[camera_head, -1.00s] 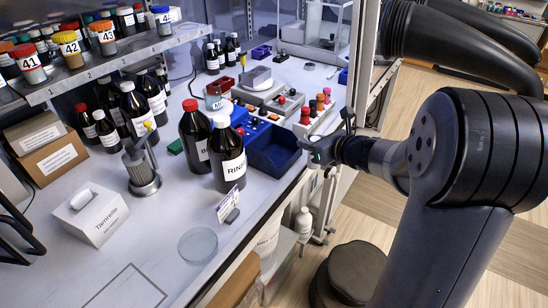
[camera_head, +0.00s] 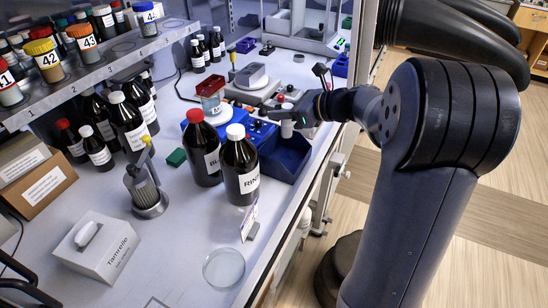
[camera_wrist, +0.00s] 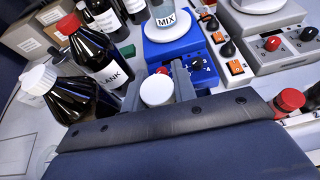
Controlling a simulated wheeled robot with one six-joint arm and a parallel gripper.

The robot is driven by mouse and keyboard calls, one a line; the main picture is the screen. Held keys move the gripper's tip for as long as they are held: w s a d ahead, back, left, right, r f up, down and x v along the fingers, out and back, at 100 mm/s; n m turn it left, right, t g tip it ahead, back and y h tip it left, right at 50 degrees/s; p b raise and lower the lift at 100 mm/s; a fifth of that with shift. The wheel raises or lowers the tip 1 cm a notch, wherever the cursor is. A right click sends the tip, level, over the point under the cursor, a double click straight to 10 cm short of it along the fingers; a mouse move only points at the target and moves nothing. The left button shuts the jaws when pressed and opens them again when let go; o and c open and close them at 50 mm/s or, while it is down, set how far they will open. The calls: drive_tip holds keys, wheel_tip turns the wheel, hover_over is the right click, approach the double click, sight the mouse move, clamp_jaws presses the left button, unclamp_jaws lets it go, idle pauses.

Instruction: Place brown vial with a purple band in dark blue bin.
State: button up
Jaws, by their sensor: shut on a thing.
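My gripper (camera_head: 287,114) is shut on a small vial with a white round top (camera_wrist: 157,91). In the head view the held vial (camera_head: 287,129) hangs below the fingers as a pale cylinder. Its brown glass and a purple band cannot be made out. The dark blue bin (camera_head: 291,174) stands on the bench at its right edge, behind and right of the RINSE bottle. In the head view the held vial shows just above the bin's far edge; how far above cannot be told. The bin cannot be clearly made out in the wrist view.
The white-capped RINSE bottle (camera_head: 239,172) and red-capped bottle (camera_head: 201,152) stand left of the bin. A blue stirrer (camera_wrist: 180,48) bears a MIX beaker (camera_wrist: 165,15). A grey device (camera_wrist: 268,30) with knobs is beyond. A glass dish (camera_head: 223,268) lies at the front.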

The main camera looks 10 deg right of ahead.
sight(269, 141)
wheel_tip(269, 141, down, 10)
drive_tip(key=shift+a+r, duration=0.1)
idle(0.4)
drive_tip(key=shift+f, duration=0.2)
drive_tip(key=o, duration=1)
drive_tip(key=shift+r, duration=0.15)
drive_tip(key=shift+r, duration=0.15)
drive_tip(key=b+v, duration=0.1)
drive_tip(key=v, duration=1.1)
